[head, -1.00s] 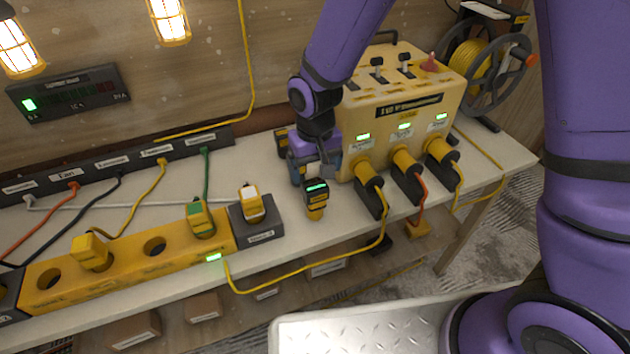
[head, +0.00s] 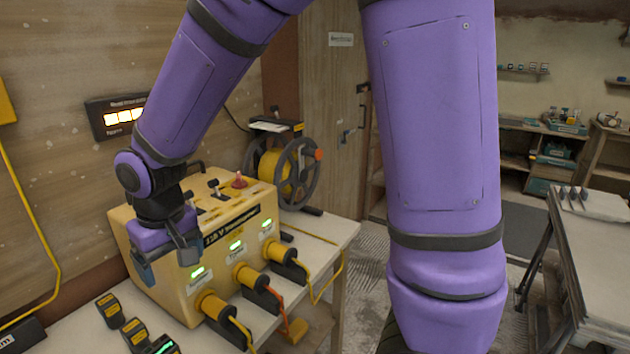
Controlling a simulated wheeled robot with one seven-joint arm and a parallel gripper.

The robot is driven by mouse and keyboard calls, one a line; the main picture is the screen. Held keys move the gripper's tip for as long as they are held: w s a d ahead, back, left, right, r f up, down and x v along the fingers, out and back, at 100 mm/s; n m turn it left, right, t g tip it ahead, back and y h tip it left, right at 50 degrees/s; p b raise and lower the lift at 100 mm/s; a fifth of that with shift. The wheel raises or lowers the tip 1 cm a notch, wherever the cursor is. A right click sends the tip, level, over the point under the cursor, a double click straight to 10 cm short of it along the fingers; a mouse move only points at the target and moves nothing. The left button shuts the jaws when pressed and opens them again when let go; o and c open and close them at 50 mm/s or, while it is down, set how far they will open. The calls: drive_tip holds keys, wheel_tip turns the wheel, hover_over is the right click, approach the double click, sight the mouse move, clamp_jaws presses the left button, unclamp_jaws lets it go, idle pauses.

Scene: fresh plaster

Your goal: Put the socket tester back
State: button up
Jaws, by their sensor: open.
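A row of small black-and-yellow testers lies on the bench at the lower left in the head view: a far one (head: 108,304), a middle one (head: 134,331) and a near one with a lit green display (head: 161,346), cut by the lower edge. I cannot read their labels to tell which is the socket tester. My gripper (head: 166,262) is open and looks empty, its fingers pointing down. It is beside the left part of the yellow transformer box (head: 218,245), above and to the right of the testers in the picture.
Three yellow plugs with cables (head: 268,290) stick out of the transformer's front. A cable reel (head: 290,172) stands behind it. A lit display (head: 118,115) hangs on the wall. A workbench (head: 592,240) stands at the right, across open floor.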

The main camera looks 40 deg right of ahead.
drive_tip(key=s+d+r+m+t, duration=0.1)
drive_tip(key=s+d+r, duration=0.2)
drive_tip(key=d+r, duration=0.2)
drive_tip(key=s+d+r+t, duration=0.1)
drive_tip(key=s+d+r, duration=0.2)
drive_tip(key=d+r, duration=0.3)
drive_tip(key=s+d+r+t, duration=0.1)
drive_tip(key=s+d+r, duration=0.1)
drive_tip(key=s, duration=0.4)
drive_tip(key=s+d+r+m+t, duration=0.1)
drive_tip(key=s+d+r, duration=0.2)
drive_tip(key=s+d, duration=0.2)
drive_tip(key=shift+s+m, duration=0.3)
drive_tip(key=shift+s, duration=0.2)
